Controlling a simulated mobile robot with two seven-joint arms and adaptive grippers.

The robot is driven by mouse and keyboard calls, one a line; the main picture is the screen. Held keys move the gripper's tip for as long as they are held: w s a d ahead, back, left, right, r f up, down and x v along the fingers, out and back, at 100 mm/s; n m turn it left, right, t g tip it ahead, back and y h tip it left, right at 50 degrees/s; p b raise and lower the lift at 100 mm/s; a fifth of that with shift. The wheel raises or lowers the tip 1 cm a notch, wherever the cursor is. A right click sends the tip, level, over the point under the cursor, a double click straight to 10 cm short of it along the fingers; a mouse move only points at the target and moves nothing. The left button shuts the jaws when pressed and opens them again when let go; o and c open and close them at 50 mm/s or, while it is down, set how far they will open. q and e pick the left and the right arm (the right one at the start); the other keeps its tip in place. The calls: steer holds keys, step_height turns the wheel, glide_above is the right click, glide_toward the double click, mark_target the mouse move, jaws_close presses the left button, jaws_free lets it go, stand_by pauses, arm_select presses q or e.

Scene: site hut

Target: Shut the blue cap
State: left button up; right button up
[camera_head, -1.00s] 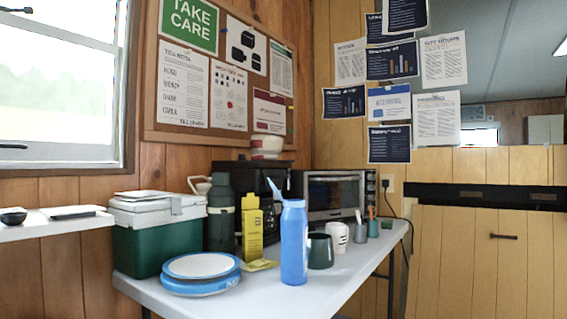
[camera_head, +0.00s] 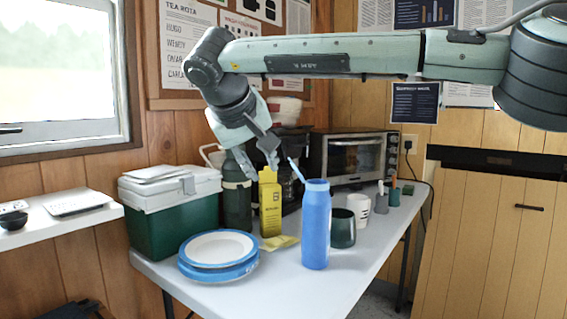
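A tall blue bottle (camera_head: 316,226) stands upright on the white table. Its blue cap (camera_head: 297,170) is open, sticking up and tilted to the left from the left side of the bottle's top. My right gripper (camera_head: 262,170) hangs from the arm that crosses in from the right. Its fingers point down and are spread apart with nothing seen between them. It shows up and to the left of the cap, overlapping the top of a yellow carton in the picture. My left gripper is out of view.
Blue-rimmed plates (camera_head: 217,268) are stacked left of the bottle. A dark green cup (camera_head: 342,230) stands close on its right, with a white mug (camera_head: 359,208) behind. The yellow carton (camera_head: 270,208), a green flask (camera_head: 237,204) and a cooler (camera_head: 170,228) stand behind. The front table area is clear.

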steer(key=t+h, duration=0.1)
glide_toward(289, 158)
steer(key=x, duration=0.7)
steer(key=shift+d+f, duration=0.1)
steer(key=shift+f, duration=0.05)
steer(key=shift+c, duration=0.4)
jaws_close()
